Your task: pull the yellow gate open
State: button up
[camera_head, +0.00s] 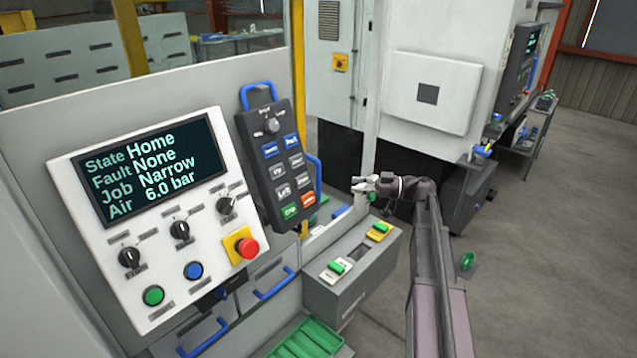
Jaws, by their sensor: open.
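A yellow upright (299,60), which looks like the edge of the yellow gate, runs down behind the hanging keypad. A blue bar handle (317,180) stands beside its lower part, partly hidden by the keypad. My gripper (354,184) is to the right of this handle, pointing left toward it. Its jaws are open and empty, and a gap shows between them and the handle. I cannot tell the depth between them. Most of the gate is hidden by the keypad and control panel.
A control panel (120,230) with a screen and a red stop button fills the left front. The keypad pendant (277,165) hangs close left of the handle. Open floor (550,260) lies right.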

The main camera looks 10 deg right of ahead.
aim_at(318, 182)
jog(key=x, duration=1.1)
jog(key=shift+a, duration=0.25)
grip_shut()
